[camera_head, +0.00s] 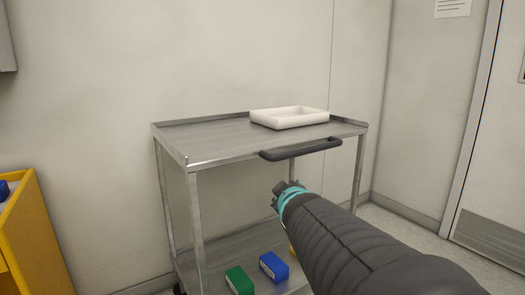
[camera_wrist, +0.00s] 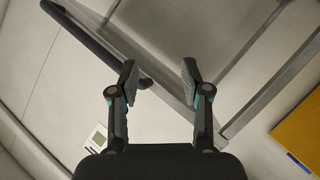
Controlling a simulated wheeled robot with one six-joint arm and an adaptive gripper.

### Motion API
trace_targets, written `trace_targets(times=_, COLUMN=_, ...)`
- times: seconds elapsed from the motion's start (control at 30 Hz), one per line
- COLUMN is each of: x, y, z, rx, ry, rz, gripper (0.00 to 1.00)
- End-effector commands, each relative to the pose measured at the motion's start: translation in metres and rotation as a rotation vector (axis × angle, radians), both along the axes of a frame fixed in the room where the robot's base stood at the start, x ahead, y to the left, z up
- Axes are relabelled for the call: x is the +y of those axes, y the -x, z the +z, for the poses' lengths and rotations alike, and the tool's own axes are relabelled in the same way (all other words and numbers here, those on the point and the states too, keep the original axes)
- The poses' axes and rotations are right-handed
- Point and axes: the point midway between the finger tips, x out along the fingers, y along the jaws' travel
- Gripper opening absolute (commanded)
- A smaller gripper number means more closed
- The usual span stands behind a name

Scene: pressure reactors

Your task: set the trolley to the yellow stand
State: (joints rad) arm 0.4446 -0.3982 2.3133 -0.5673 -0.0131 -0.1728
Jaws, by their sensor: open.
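The trolley (camera_head: 215,143) is a grey metal cart with two shelves against the wall in the head view. Its black handle (camera_head: 300,150) runs along the near right edge of the top shelf. In the wrist view the handle (camera_wrist: 95,38) slants across the upper left, with its lower end close to the left finger. The yellow stand (camera_head: 35,235) is at the far left of the head view, cut by the frame; a yellow surface (camera_wrist: 300,135) shows at the right of the wrist view.
A white tray (camera_head: 290,117) sits on the trolley's top shelf. A green box (camera_head: 239,281) and a blue box (camera_head: 273,266) are on the lower shelf; a yellow one is partly hidden by my arm. A door (camera_head: 497,150) is at the right. Floor shows between trolley and door.

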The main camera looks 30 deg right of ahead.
Motion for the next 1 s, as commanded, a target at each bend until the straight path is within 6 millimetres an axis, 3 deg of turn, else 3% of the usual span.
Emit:
trace_targets(times=0.03, x=-0.025, y=-0.010, z=0.008, rx=-0.031, ry=0.080, rz=0.005, gripper=0.47)
trace_targets(times=0.23, x=-0.091, y=-0.035, z=0.038, rx=-0.135, ry=0.404, rz=0.124, gripper=0.47)
trace_targets(times=0.37, x=-0.125, y=-0.037, z=0.044, rx=-0.186, ry=0.592, rz=0.228, gripper=0.47)
trace_targets(times=0.5, x=-0.153, y=-0.026, z=0.040, rx=-0.239, ry=0.752, rz=0.345, gripper=0.47)
trace_targets(times=0.8, x=-0.177, y=0.009, z=0.025, rx=-0.329, ry=0.914, rz=0.511, gripper=0.47)
trace_targets(times=1.0, x=-0.176, y=0.005, z=0.025, rx=-0.343, ry=0.930, rz=0.536, gripper=0.47)
